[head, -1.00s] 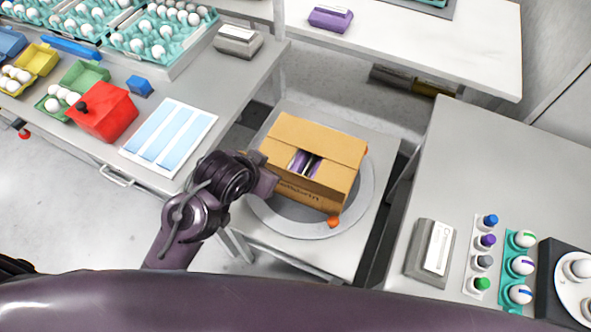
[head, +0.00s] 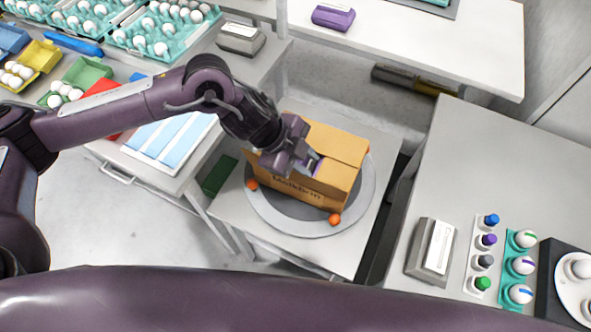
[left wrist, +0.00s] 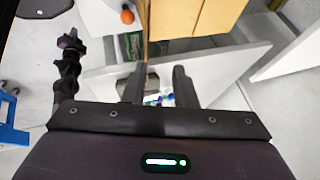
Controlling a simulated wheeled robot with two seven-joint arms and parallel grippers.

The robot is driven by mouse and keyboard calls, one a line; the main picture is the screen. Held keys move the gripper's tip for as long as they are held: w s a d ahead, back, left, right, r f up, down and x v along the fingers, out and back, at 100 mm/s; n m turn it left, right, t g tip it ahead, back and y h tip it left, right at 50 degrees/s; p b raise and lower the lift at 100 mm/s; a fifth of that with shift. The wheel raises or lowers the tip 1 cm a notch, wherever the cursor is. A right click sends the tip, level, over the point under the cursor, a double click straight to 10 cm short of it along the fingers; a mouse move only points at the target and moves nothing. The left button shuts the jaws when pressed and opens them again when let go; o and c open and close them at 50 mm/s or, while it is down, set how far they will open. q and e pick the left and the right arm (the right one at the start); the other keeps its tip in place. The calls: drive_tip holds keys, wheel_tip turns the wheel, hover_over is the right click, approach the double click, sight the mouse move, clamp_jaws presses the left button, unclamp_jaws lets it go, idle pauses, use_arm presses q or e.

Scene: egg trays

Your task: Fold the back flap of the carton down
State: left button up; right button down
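The brown cardboard carton (head: 340,149) stands on a round grey turntable (head: 359,206). Printed lettering shows on its near side. Its broad top panels on the back and right look about flat, with purple contents showing in a gap between them. My left gripper (head: 307,164) is over the carton's left part and hides much of the top there; I cannot tell whether it touches. In the left wrist view its two fingers (left wrist: 158,88) are apart with nothing seen held between them, and brown carton sides (left wrist: 215,16) show beyond. My right gripper is not in view.
Orange knobs (head: 334,219) sit at the turntable's edge. My left arm passes over the left table with egg trays (head: 150,32) and a blue-striped sheet. A dark green object (head: 220,175) lies left of the turntable. The right table (head: 480,160) is mostly clear at its back.

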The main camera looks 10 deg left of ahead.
sight(294, 173)
use_arm(q)
drive_tip(key=a+y, duration=0.1)
drive_tip(key=a, duration=0.5)
drive_tip(key=shift+g, duration=0.4)
drive_tip(key=x, duration=0.2)
drive_tip(key=p+x, duration=0.1)
drive_tip(key=x, duration=0.4)
drive_tip(key=shift+w+p, duration=0.25)
drive_tip(key=shift+p, duration=0.05)
drive_tip(key=shift+d+f, duration=0.25)
drive_tip(key=shift+f, duration=0.2)
drive_tip(key=shift+c, duration=0.2)
clamp_jaws()
drive_tip(key=shift+w, duration=0.1)
